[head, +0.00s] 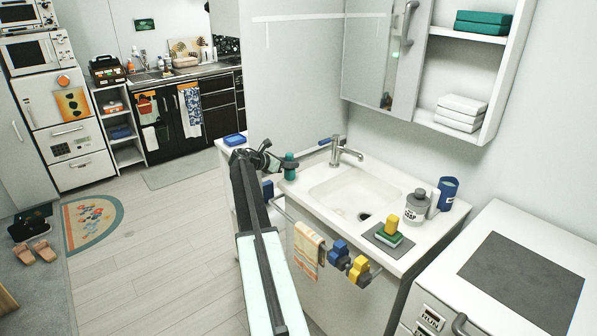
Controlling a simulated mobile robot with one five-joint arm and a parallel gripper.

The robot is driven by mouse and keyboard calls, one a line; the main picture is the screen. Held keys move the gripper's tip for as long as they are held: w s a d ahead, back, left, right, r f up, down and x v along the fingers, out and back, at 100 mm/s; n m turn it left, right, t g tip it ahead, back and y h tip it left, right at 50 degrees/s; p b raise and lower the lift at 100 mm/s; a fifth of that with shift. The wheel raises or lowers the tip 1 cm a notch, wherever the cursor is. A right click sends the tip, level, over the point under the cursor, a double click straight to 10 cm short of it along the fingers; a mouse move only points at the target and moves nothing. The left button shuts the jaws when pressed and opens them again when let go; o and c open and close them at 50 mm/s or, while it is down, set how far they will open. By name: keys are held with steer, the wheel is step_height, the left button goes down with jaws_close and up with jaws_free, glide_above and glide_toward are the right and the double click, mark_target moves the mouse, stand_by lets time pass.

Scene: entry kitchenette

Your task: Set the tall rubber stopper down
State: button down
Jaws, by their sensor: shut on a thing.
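My gripper (287,161) is at the left end of the white washbasin counter (300,194), left of the basin. It is shut on a small upright teal piece, which looks like the tall rubber stopper (291,172). The dark jaws cross its middle, and teal shows above and below them. I cannot tell whether its base touches the counter or hangs just above it.
The basin (345,190) with its tap (345,152) lies to the right. A soap bottle (416,207), a blue cup (448,193) and a grey mat (376,238) with sponges stand farther right. A blue dish (235,139) sits behind my arm.

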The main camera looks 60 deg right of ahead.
steer(key=d+f+b, duration=0.2)
steer(key=s+d+f+b, duration=0.1)
steer(key=d+f+b, duration=0.1)
steer(key=shift+d+f, duration=0.15)
steer(key=shift+f, duration=0.05)
steer(key=shift+r, duration=0.25)
steer(key=shift+f, duration=0.2)
steer(key=c, duration=1.1)
jaws_free()
steer(key=shift+r, duration=0.1)
steer(key=shift+r, duration=0.1)
